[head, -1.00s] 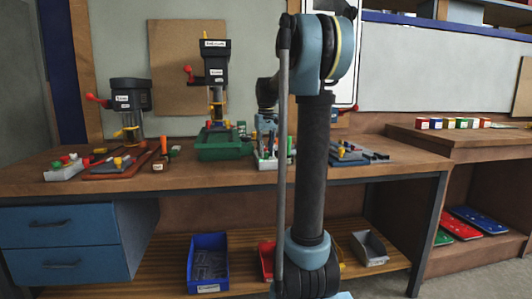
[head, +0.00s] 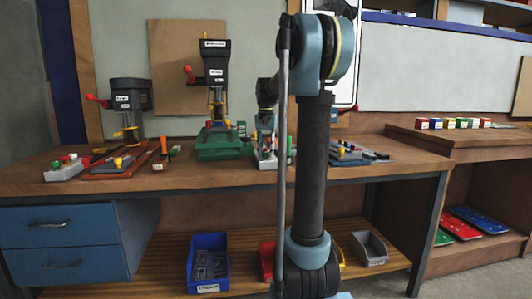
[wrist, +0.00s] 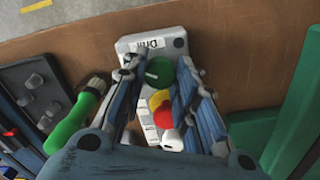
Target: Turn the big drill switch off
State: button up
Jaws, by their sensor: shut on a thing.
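The big drill (head: 215,75) stands on its green base (head: 222,150) in the head view, left of my arm. In the wrist view, a pale switch box labelled "Drill" (wrist: 150,46) lies below my gripper (wrist: 160,70). It carries a round green knob (wrist: 160,71) with a white mark, plus yellow and red parts (wrist: 162,117). My fingers stand on either side of the green knob and appear shut on it. In the head view, my arm hides much of the gripper area.
Bare bench shows beyond the box.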

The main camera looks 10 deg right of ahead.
jog(key=shift+w, duration=0.1)
dwell(0.3)
jog(key=o, duration=1.1)
jog(key=shift+r, duration=0.15)
notch_tip(320, 180, up, 12)
jog(key=shift+f, duration=0.2)
jog(key=s+f+n, duration=0.1)
jog(key=s+f, duration=1)
jog(key=s+f+n+t, duration=0.1)
jog(key=s+f+n, duration=0.1)
jog(key=s+f, duration=0.9)
jog(key=s+f+n+t, duration=0.1)
jog(key=s+f, duration=1.1)
jog(key=s, duration=0.1)
jog(key=shift+s+d+n, duration=0.2)
jog(key=shift+n, duration=0.2)
